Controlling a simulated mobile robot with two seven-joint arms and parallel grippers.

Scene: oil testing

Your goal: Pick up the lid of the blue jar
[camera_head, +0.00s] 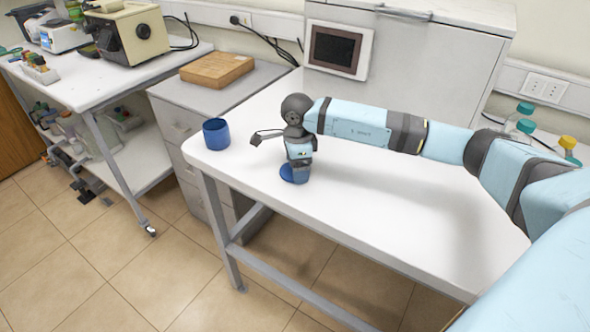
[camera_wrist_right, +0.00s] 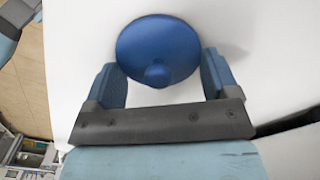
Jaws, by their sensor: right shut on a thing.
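The blue lid (camera_head: 287,173) is a round disc with a small knob, near the front edge of the white table. It also shows in the right wrist view (camera_wrist_right: 155,40), knob towards the gripper. My right gripper (camera_head: 299,175) points down at it and is shut on it, with a finger on each side in the wrist view (camera_wrist_right: 158,75). The lid is at or just above the table top; I cannot tell which. The blue jar (camera_head: 216,135) stands upright and open at the table's left corner, apart from the gripper. My left gripper is not in view.
The white table (camera_head: 400,225) is clear around the lid and to the right. Bottles with green and yellow caps (camera_head: 525,120) stand at the back right. A grey cabinet (camera_head: 225,125) with a wooden block (camera_head: 217,70) stands beyond the jar. A screen (camera_head: 336,50) is at the back.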

